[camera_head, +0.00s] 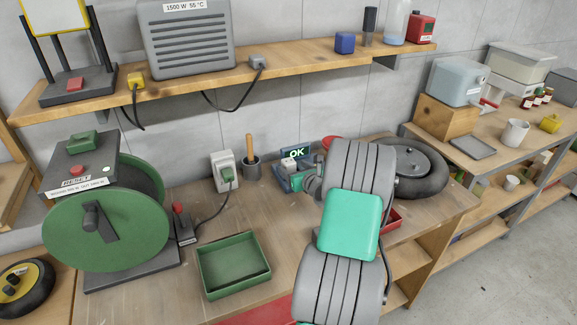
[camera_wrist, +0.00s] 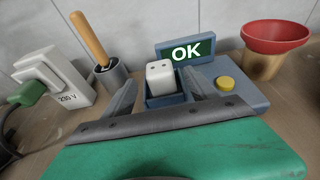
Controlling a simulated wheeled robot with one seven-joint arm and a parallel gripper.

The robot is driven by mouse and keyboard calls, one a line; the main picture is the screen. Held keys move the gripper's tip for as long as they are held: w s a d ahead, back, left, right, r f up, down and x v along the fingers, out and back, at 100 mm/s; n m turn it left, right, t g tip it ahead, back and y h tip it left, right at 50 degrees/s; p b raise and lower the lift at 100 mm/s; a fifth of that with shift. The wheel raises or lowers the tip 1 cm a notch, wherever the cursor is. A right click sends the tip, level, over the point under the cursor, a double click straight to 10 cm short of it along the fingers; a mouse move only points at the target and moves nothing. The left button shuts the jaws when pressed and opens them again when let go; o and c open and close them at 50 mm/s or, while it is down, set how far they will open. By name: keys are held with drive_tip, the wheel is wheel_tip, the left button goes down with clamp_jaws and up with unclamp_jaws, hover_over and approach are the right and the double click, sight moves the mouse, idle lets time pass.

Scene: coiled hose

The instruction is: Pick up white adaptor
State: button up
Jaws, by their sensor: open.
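The white adaptor (camera_wrist: 160,77) stands upright in a small dark blue socket of a blue-grey station, with two dark holes in its top. It also shows small in the head view (camera_head: 289,162). An OK display (camera_wrist: 187,51) stands behind it, and a yellow button (camera_wrist: 226,84) is to its right. My gripper (camera_wrist: 159,88) is open and empty, with one finger on each side of the adaptor in the wrist view. The fingers appear nearer the camera than the adaptor; I see no contact. In the head view my arm hides most of the gripper.
Left of the station are a pot with a wooden-handled tool (camera_wrist: 88,42) and a white 230 V box (camera_wrist: 50,80) with a green plug. A red funnel-topped holder (camera_wrist: 274,45) stands right. A green tray (camera_head: 233,266) and green reel (camera_head: 105,230) are on the bench left.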

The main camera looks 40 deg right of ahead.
sight(291, 166)
drive_tip(key=x, duration=0.3)
drive_tip(key=shift+w+d+p, duration=0.1)
drive_tip(key=shift+w+p, duration=0.15)
drive_tip(key=shift+p, duration=0.05)
clamp_jaws()
idle(0.4)
